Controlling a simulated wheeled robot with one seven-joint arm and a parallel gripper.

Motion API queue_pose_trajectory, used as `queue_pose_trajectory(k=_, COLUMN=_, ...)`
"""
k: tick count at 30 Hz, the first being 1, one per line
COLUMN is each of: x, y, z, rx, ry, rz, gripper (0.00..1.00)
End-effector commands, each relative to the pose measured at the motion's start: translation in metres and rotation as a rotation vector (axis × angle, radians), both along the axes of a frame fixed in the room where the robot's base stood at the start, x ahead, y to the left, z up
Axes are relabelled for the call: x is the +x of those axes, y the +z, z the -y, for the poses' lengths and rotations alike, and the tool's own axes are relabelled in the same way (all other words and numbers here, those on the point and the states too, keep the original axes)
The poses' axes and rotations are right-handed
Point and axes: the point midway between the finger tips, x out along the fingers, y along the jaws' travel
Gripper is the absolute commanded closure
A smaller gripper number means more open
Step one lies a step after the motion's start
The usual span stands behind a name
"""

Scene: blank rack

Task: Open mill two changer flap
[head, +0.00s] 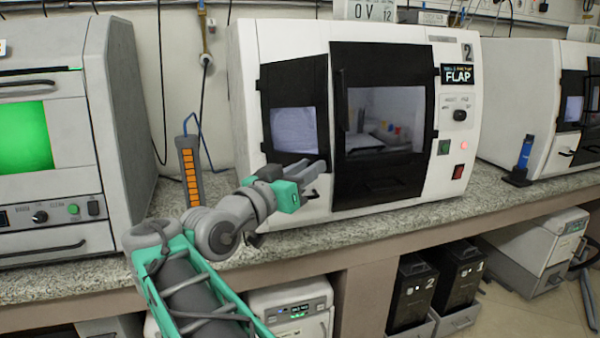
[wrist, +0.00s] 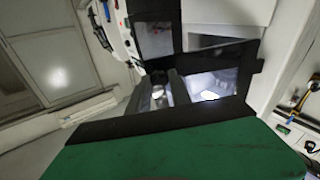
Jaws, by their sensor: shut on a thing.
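In the wrist view the fingers (wrist: 172,88) reach toward the black-framed front.
The mill's larger dark door (head: 385,178) with a vertical handle is right of the flap. An orange-and-grey rack (head: 190,172) stands on the granite counter (head: 420,217) left of my gripper. Other machines stand at left (head: 60,120) and right (head: 520,80).

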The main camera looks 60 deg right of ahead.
Motion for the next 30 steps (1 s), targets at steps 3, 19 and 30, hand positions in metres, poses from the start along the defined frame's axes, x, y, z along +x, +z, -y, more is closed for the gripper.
queue_pose_trajectory(k=3, x=0.000, y=-0.001, z=-0.004, rx=0.002, ry=-0.006, rz=-0.001, gripper=1.00)
queue_pose_trajectory(k=19, x=0.007, y=-0.001, z=-0.010, rx=0.002, ry=0.014, rz=-0.002, gripper=0.57)
queue_pose_trajectory(k=30, x=0.008, y=0.012, z=-0.009, rx=-0.001, ry=0.015, rz=-0.031, gripper=0.67)
